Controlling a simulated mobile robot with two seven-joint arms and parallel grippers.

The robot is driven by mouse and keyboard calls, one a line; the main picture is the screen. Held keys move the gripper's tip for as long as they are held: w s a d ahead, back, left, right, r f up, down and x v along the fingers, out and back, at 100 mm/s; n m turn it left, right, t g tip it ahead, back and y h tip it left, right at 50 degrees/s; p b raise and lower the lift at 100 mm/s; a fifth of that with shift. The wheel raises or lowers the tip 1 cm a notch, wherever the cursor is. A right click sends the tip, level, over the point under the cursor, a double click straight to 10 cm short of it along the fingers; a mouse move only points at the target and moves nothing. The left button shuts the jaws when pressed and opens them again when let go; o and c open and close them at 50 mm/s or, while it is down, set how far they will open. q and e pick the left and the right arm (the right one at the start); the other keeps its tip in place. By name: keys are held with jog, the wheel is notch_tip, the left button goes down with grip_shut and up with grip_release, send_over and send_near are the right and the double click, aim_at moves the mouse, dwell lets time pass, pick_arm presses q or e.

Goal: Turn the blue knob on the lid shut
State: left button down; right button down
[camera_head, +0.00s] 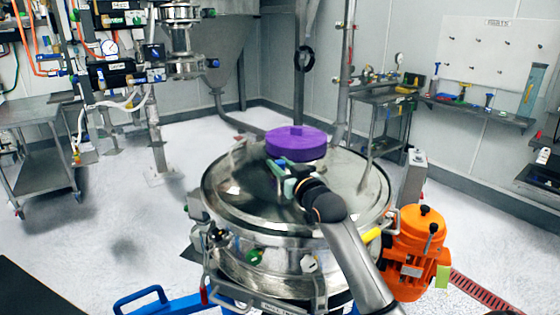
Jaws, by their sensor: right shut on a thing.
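The round steel lid (235,200) of the sifter is in the middle of the camera_head view, with a purple cap (297,141) on top of it. My right arm reaches in from the lower right. My right gripper (279,172) is over the lid, just in front of the purple cap, and is shut on the blue knob. The knob is mostly hidden by the gripper; only small blue and green patches show at the fingertips, so its turned position cannot be told. My left gripper is not in view.
An orange motor (413,255) stands at the sifter's right side. Clamps and handles ring the sifter below the lid. A blue frame (150,300) lies at the lower left. A steel cart (35,140) stands at the left, and open floor surrounds the sifter.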

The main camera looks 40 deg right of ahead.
jog(key=shift+n+y, duration=0.6)
jog(key=shift+y, duration=0.3)
jog(key=shift+n+t+y, duration=0.3)
jog(key=shift+y, duration=0.2)
jog(key=c, duration=0.6)
grip_release()
jog(key=shift+h, duration=0.4)
